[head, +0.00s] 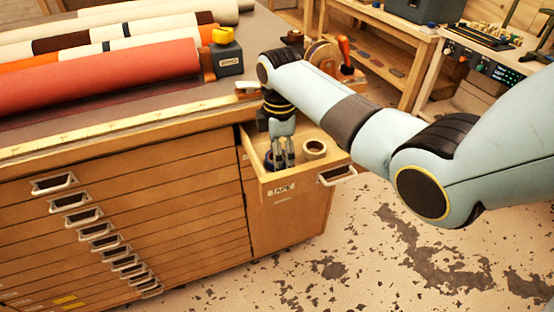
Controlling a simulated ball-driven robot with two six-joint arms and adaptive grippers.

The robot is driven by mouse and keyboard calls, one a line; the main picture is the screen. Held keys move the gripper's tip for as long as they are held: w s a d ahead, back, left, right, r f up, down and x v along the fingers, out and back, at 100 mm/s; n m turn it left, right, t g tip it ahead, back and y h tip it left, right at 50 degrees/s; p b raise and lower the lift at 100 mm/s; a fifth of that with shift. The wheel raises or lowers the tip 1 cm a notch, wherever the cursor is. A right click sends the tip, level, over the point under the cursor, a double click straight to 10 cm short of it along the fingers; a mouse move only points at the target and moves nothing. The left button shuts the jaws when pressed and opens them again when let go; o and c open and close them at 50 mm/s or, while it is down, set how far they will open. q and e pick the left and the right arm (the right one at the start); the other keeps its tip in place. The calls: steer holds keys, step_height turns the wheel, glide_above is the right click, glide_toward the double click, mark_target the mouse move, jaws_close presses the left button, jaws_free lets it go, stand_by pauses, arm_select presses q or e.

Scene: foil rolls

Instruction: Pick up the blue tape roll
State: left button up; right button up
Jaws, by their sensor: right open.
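A pulled-out wooden drawer (293,180) labelled for tape holds a cream tape roll (315,148) and a dark blue roll (269,158). The blue roll is mostly hidden behind my right gripper (284,164). The right gripper points down into the drawer with its fingers open, at the blue roll. I cannot tell whether the fingers touch it or straddle its wall. The cream roll lies just right of the fingers. My left gripper is out of view.
The cabinet top (150,100) carries several large rolls, including a red one (110,72), and a grey block (227,55). A tape dispenser (325,58) stands behind my right arm. Workbenches (400,30) stand at the back right. The floor in front is clear.

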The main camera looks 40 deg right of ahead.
steer(key=c, duration=1.2)
steer(key=shift+c, duration=0.2)
